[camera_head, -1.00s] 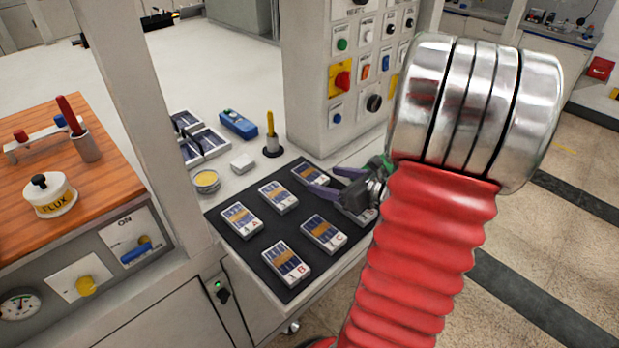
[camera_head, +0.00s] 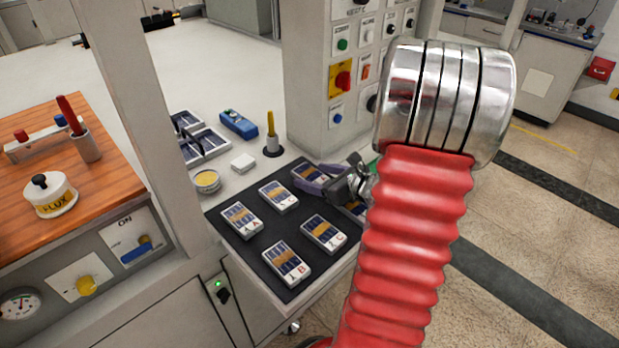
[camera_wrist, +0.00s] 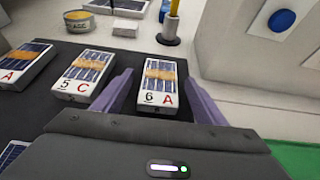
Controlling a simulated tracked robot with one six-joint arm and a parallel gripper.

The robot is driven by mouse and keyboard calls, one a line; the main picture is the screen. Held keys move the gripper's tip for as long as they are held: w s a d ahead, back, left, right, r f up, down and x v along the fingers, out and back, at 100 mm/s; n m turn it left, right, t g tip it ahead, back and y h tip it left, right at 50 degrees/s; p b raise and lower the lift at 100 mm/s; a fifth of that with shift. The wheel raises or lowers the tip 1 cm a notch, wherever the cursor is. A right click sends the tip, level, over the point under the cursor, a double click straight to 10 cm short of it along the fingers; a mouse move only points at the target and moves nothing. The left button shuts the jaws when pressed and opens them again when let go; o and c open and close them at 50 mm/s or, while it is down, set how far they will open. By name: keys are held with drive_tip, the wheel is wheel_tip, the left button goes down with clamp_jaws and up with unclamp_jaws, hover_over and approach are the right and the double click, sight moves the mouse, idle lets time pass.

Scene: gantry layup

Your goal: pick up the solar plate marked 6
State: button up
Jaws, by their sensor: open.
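The solar plate marked 6 (camera_wrist: 159,88) shows in the wrist view with a red A beside the 6. It has dark blue cells and a tan band, and lies flat on the black mat (camera_head: 262,247). My gripper (camera_wrist: 160,92) is open, with a purple finger to either side of this plate in the picture; I cannot tell how high it is above the mat. In the head view my gripper (camera_head: 308,180) is at the far right corner of the mat and partly hides the far plate (camera_head: 308,171). The plate marked 5 C (camera_wrist: 82,73) lies to the left.
Several other plates lie on the mat, such as 1 B (camera_head: 286,262) and 2 C (camera_head: 324,233). Behind the mat stand a yellow-handled tool in a dark holder (camera_head: 272,146), a white block (camera_head: 243,162) and a round tin (camera_head: 206,181). A control cabinet (camera_head: 315,80) rises close behind.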

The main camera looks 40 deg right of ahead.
sight(315, 177)
drive_tip(key=shift+w, duration=0.15)
idle(0.4)
drive_tip(key=c, duration=1.3)
wheel_tip(315, 177, up, 10)
idle(0.4)
